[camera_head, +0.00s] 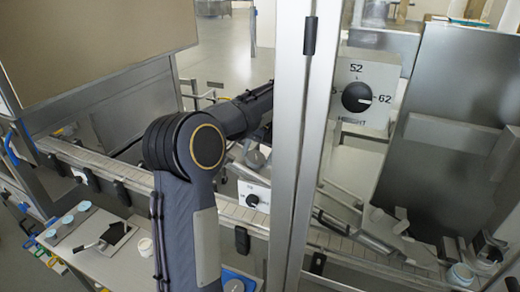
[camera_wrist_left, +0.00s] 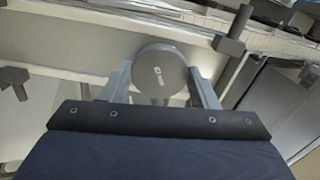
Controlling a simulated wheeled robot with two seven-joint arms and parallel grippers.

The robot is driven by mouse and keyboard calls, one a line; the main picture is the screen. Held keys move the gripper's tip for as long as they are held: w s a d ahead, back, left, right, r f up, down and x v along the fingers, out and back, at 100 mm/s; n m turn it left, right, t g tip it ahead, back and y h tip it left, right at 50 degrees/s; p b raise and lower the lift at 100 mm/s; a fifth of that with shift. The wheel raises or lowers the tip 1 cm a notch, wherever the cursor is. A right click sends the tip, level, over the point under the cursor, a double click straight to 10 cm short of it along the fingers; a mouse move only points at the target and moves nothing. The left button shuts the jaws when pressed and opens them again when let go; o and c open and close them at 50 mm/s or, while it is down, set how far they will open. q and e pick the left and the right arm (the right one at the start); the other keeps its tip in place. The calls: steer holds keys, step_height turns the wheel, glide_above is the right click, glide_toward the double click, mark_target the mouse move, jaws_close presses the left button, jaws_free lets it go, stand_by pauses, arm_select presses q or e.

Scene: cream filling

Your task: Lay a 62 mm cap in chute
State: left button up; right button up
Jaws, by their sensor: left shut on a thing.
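My left gripper (camera_wrist_left: 160,76) is shut on a round grey cap (camera_wrist_left: 160,66), which sits between its two fingers in the left wrist view. The cap's flat face, with a small dark mark, faces the camera. Its size cannot be read. In the head view my left arm reaches in past the line, and the metal post hides part of its far end. Sloping metal rails (camera_head: 372,243) show right of the post; I cannot tell whether they are the chute. My right gripper is not in view.
The height dial (camera_head: 357,97) points towards 62. The upright metal post (camera_head: 304,120) stands close by. A bench at lower left holds blue-topped round items (camera_head: 68,219) and a white cup (camera_head: 145,247).

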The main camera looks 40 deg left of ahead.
arm_select(q)
steer(key=shift+s+f, duration=0.1)
steer(key=shift+f, duration=0.1)
steer(key=o, duration=1)
steer(key=v, duration=0.7)
steer(key=shift+r, duration=0.4)
